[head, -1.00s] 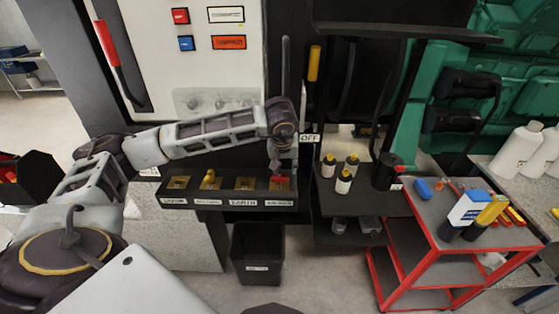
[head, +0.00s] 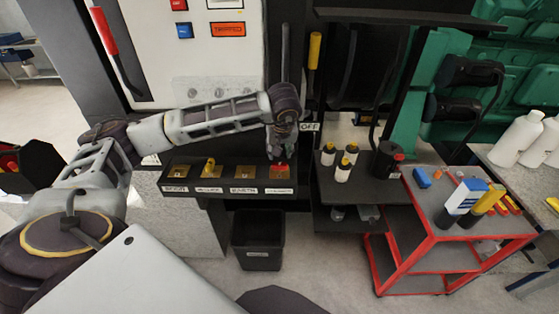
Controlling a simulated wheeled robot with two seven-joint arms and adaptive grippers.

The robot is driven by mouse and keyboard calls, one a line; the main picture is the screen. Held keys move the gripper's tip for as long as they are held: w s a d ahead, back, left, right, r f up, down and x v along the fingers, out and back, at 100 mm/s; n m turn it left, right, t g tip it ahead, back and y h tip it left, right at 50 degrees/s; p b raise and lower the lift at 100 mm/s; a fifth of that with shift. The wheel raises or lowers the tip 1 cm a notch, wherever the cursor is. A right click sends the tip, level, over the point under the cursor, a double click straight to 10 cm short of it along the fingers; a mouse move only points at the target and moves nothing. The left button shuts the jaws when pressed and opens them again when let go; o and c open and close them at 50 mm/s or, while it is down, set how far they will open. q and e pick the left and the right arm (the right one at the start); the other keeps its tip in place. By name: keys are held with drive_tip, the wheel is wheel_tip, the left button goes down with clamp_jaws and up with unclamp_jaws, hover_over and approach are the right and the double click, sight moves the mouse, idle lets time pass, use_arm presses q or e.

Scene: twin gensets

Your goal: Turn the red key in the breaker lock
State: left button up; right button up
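The key-lock shelf (head: 222,199) is a dark ledge below the white cabinet, with several brass lock plates in a row. The red key (head: 281,167) is at the rightmost plate (head: 278,173), whose label is too small to read surely. My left gripper (head: 281,154) points down right at the red key and covers its upper part. The fingers are small and partly hidden, so whether they are closed on the key is unclear. A yellow key (head: 209,167) stands in the second plate from the left. My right gripper is out of view.
A red cart (head: 447,232) is further right. A black bin (head: 258,248) stands below.

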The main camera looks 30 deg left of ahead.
sight(279, 163)
use_arm(q)
drive_tip(key=n+p, duration=0.1)
drive_tip(key=n, duration=0.1)
drive_tip(key=n+g+y+p, duration=0.1)
drive_tip(key=n+p, duration=0.1)
drive_tip(key=shift+r+n+g, duration=0.1)
drive_tip(key=shift+n+g, duration=0.2)
drive_tip(key=shift+n, duration=0.1)
drive_tip(key=n+g+p, duration=0.1)
drive_tip(key=n+p, duration=0.1)
drive_tip(key=n, duration=0.1)
drive_tip(key=shift+y, duration=0.3)
drive_tip(key=shift+n+g+p, duration=0.55)
drive_tip(key=shift+n+g, duration=0.05)
drive_tip(key=shift+n, duration=0.7)
drive_tip(key=shift+w+d+n, duration=0.1)
drive_tip(key=shift+n, duration=0.2)
drive_tip(key=shift+n, duration=0.3)
